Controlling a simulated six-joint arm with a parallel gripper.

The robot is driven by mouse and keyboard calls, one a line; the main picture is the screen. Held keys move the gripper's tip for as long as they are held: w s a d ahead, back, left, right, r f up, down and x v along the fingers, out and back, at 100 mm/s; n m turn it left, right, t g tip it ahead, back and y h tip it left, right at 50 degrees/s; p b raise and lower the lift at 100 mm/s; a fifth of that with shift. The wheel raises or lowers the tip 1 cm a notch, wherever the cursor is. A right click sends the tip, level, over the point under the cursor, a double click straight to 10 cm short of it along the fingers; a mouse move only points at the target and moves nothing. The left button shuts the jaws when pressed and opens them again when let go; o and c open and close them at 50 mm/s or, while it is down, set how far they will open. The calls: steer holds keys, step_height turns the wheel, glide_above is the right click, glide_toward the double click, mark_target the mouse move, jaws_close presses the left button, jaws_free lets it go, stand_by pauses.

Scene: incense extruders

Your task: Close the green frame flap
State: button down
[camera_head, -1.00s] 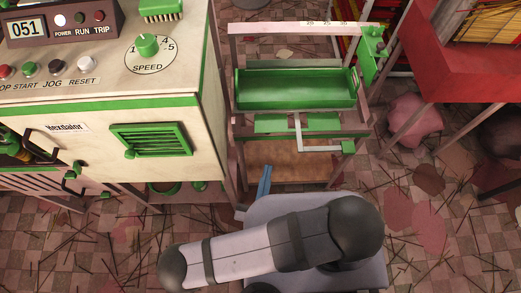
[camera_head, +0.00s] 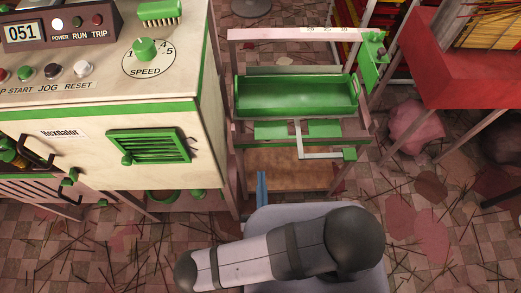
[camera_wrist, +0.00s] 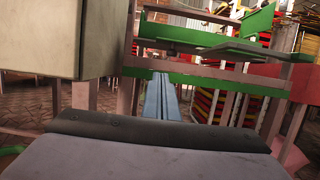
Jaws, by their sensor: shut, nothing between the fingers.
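A pinkish metal frame (camera_head: 237,135) stands right of the cream machine. A green flap (camera_head: 374,62) with a small dark knob stands upright at the frame's upper right end, angled away from the top bar. Other green plates lie lower on the frame, so which part is the named flap is not certain. My gripper (camera_head: 262,180) has slim blue fingers, shut and empty, low at the frame's front left, apart from the upper right flap. In the wrist view the fingers (camera_wrist: 160,92) point toward the frame's green crossbar (camera_wrist: 205,81); contact cannot be told.
The cream machine (camera_head: 206,152) with a louvered green panel (camera_head: 150,146) is close on the left. A green tray (camera_head: 295,101) and a pale L-shaped bar (camera_head: 300,138) sit on the frame. A red box (camera_head: 462,83) and pink sack (camera_head: 414,130) are at right. Sticks litter the floor.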

steer(key=w+r+p, duration=0.3)
steer(key=w+r, duration=0.3)
steer(key=w, duration=0.1)
stand_by(0.6)
steer(key=shift+r+p, duration=0.1)
steer(key=shift+p, duration=0.2)
steer(key=shift+s+r+g+p, duration=0.1)
steer(key=shift+r+g+p, duration=0.2)
steer(key=shift+g+p, duration=0.55)
steer(key=shift+r+g+p, duration=0.4)
steer(key=shift+g+p, duration=0.15)
steer(key=shift+p, duration=0.95)
